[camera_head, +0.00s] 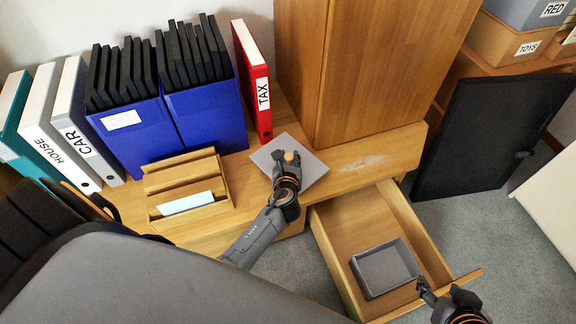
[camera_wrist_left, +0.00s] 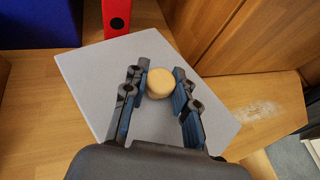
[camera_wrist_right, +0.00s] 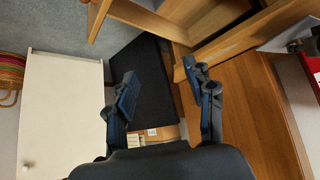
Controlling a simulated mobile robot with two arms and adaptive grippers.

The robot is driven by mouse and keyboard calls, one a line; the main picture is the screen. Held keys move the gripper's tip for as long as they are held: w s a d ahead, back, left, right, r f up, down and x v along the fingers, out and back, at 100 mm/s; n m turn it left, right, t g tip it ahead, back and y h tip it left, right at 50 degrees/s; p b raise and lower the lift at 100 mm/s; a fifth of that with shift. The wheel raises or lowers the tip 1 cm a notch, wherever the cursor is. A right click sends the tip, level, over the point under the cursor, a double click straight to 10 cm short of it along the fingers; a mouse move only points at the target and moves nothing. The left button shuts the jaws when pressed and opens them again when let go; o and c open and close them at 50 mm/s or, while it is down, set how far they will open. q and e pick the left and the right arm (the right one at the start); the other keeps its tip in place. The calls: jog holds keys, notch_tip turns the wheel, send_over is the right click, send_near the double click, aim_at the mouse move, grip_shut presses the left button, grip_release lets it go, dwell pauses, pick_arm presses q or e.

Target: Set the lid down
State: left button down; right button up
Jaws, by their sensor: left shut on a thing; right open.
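The lid (camera_head: 315,166) is a flat grey square with a round wooden knob (camera_wrist_left: 160,83). It is over the desk top in front of the red TAX binder; I cannot tell whether it touches the wood. My left gripper (camera_head: 289,160) is shut on the knob, one finger on each side, as the left wrist view also shows the lid (camera_wrist_left: 90,75). An open grey box (camera_head: 385,268) sits in the pulled-out drawer (camera_head: 345,218). My right gripper (camera_head: 426,291) is open and empty by the drawer's front right corner; its fingers show in the right wrist view (camera_wrist_right: 162,84).
A wooden letter holder (camera_head: 188,188) with paper stands left of the lid. Blue file boxes (camera_head: 125,130) and the red TAX binder (camera_head: 254,85) stand behind. A wooden cabinet (camera_head: 375,70) is at the back right. The desk right of the lid (camera_head: 385,150) is clear.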

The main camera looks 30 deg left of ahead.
aim_at(288, 164)
pick_arm(q)
jog(key=shift+w+a+f, duration=0.3)
jog(key=shift+w+f, duration=0.05)
jog(key=shift+f, duration=0.2)
jog(key=shift+w+a+f+b, duration=0.1)
jog(key=shift+f+b, duration=0.5)
jog(key=shift+w+a+f+b, duration=0.1)
jog(key=shift+f+b, duration=1)
jog(key=shift+f, duration=0.1)
pick_arm(e)
jog(key=w+a+r+t+y, duration=0.1)
jog(key=w+a+r+t, duration=0.1)
jog(key=w+r+t, duration=0.2)
jog(key=w+a+r+t+y, duration=0.1)
jog(key=w+a+r+t, duration=0.1)
jog(key=w+r+t, duration=0.3)
notch_tip(288, 164, up, 5)
jog(key=shift+a+f+n+t+y, duration=0.2)
jog(key=shift+a+n+t+y, duration=0.1)
jog(key=shift+t+y, duration=0.1)
jog(key=shift+w, duration=0.1)
pick_arm(q)
jog(key=shift+f, duration=0.15)
jog(key=c, duration=1.1)
grip_release()
jog(key=shift+o, duration=0.2)
pick_arm(e)
jog(key=shift+r, duration=0.5)
